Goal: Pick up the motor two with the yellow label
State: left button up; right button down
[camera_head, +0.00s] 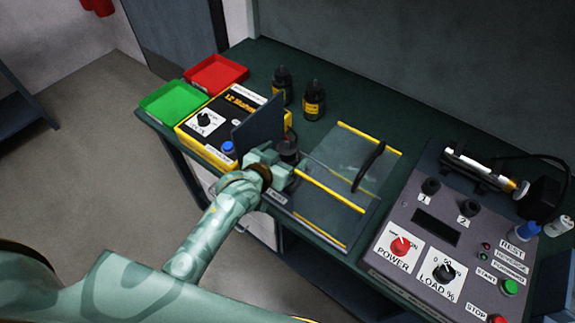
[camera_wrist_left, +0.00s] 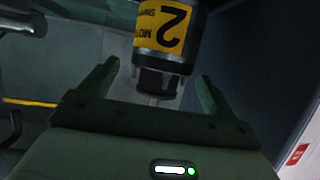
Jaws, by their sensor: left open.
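In the left wrist view, motor two (camera_wrist_left: 166,32) is a dark cylinder with a yellow label reading "2". Its lower end and thin shaft point toward my left gripper's palm, and its upper part is cut off by the frame edge. My left gripper (camera_wrist_left: 156,88) is open, with one finger on each side of the motor's lower end and visible gaps. In the head view, my left gripper (camera_head: 281,165) is at the front of the bench, around a dark motor top (camera_head: 288,148) that it partly hides. My right gripper is not in view.
Two dark yellow-labelled motors (camera_head: 314,101) stand behind. A dark upright panel (camera_head: 259,122) is close left of my left gripper, beside a yellow box (camera_head: 186,129). A clear hinged cover (camera_head: 345,160) with a black handle is to the right. A grey control panel (camera_head: 445,227) stands further right.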

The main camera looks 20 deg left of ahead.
pick_arm(q)
jog(key=shift+x, duration=1.05)
jog(key=shift+s, duration=0.1)
jog(key=shift+a, duration=0.1)
jog(key=shift+c, duration=1.2)
jog(key=c, duration=1.5)
jog(key=shift+r, duration=0.2)
grip_shut()
